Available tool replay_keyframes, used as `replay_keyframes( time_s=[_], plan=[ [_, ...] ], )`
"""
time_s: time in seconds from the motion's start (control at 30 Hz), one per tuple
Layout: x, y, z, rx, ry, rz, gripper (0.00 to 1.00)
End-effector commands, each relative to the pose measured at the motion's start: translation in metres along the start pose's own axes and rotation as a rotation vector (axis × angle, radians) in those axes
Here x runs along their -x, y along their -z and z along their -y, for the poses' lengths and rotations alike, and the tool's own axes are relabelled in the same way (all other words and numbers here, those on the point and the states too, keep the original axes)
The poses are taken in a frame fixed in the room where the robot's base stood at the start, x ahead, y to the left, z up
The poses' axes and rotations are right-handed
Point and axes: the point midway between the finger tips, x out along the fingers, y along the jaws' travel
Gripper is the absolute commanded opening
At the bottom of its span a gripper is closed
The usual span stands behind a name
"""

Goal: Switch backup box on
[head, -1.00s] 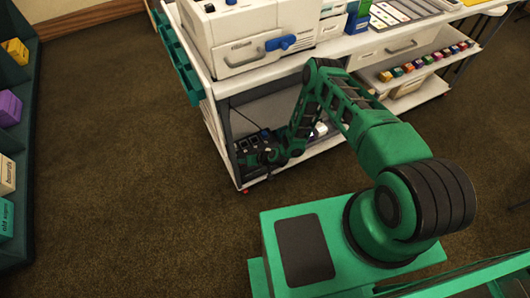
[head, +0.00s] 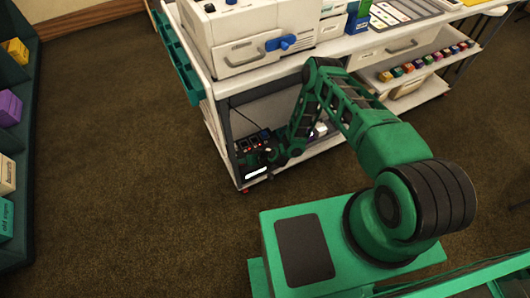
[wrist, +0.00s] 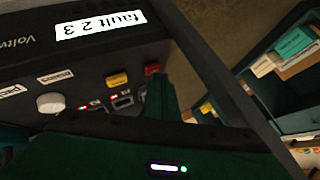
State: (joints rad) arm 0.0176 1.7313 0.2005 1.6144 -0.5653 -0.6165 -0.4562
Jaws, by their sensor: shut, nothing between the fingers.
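The backup box is a dark box (wrist: 110,55) on the cart's lower shelf. In the wrist view it appears upside down, with part of the name "Voltw", a lit white display (wrist: 100,24) reading "fault 2 3", a white knob (wrist: 50,103), an orange button (wrist: 117,80), a red button (wrist: 152,68) and small switches with red lights (wrist: 122,100). In the head view the lit display (head: 256,172) shows on its front. My gripper (wrist: 160,82) is shut and empty, its tips close to the red button; contact is unclear. It also shows in the head view (head: 272,155).
A dark green shelf (head: 30,190) stands at far left. The carpet between is clear.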

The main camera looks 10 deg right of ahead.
Motion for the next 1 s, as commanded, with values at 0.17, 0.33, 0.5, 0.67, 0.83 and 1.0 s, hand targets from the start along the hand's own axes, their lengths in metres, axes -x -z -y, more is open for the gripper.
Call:
replay_keyframes(
  time_s=[0.17,0.33,0.5,0.67,0.83,1.0],
  plan=[
    [0.005,0.005,0.004,0.000,0.000,-0.001,0.00],
    [0.015,0.013,0.011,0.000,0.000,-0.002,0.00],
    [0.026,0.020,0.019,0.000,0.000,-0.002,0.00],
    [0.035,0.027,0.025,0.000,0.000,-0.001,0.00],
    [0.041,0.031,0.030,0.000,0.000,-0.001,0.00],
    [0.042,0.031,0.030,-0.001,0.000,-0.001,0.00]
  ],
)
